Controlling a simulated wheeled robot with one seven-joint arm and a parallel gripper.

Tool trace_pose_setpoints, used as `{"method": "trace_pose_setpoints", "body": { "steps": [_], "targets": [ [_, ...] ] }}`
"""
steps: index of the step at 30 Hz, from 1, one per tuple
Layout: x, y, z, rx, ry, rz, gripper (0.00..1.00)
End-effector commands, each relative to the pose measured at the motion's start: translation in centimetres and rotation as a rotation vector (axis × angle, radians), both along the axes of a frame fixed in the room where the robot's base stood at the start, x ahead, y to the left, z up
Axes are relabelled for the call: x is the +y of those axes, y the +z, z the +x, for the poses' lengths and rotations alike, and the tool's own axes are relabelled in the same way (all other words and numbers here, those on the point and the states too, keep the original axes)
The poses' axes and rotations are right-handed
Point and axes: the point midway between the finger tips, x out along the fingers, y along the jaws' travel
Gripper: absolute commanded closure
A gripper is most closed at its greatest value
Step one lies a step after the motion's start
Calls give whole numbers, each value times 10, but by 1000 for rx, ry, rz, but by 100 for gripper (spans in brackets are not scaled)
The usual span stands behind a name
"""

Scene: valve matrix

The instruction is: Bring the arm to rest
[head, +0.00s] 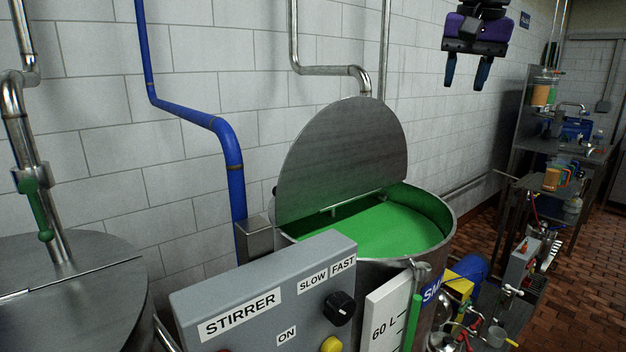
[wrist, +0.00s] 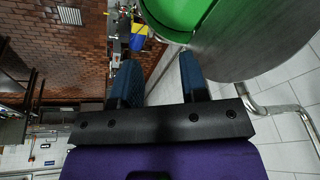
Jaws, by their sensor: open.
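My gripper (head: 467,72) hangs at the top right of the head view, fingers pointing down. It is purple and black with two dark blue fingers. The fingers are apart with nothing between them, and it touches nothing in the head view. In the wrist view my gripper (wrist: 156,82) also shows its two blue fingers spread and empty. Most of the arm above it is out of the head view.
An open steel tank (head: 434,256) of green liquid (head: 385,232) has its half lid (head: 345,155) raised. A grey stirrer box (head: 265,290) stands in front. A second tank (head: 75,290) is at left. Pipes run along the wall. Shelves and a cluttered bench (head: 590,150) stand right.

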Motion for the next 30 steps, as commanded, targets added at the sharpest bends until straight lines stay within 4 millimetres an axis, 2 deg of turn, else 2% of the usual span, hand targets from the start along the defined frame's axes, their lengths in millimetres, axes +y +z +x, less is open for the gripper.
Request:
{"method": "trace_pose_setpoints", "body": {
  "steps": [1, 8, 15, 18, 24, 30],
  "targets": [
    [-8, -5, -20, -10, 20, 2, 60],
    [-31, -43, -99, -67, 136, -8, 60],
    [-44, -100, -180, -127, 250, -49, 60],
    [-46, -127, -209, -151, 289, -72, 60],
    [-48, -166, -245, -179, 343, -110, 60],
    [-49, -178, -255, -186, 358, -122, 60]
  ]
}}
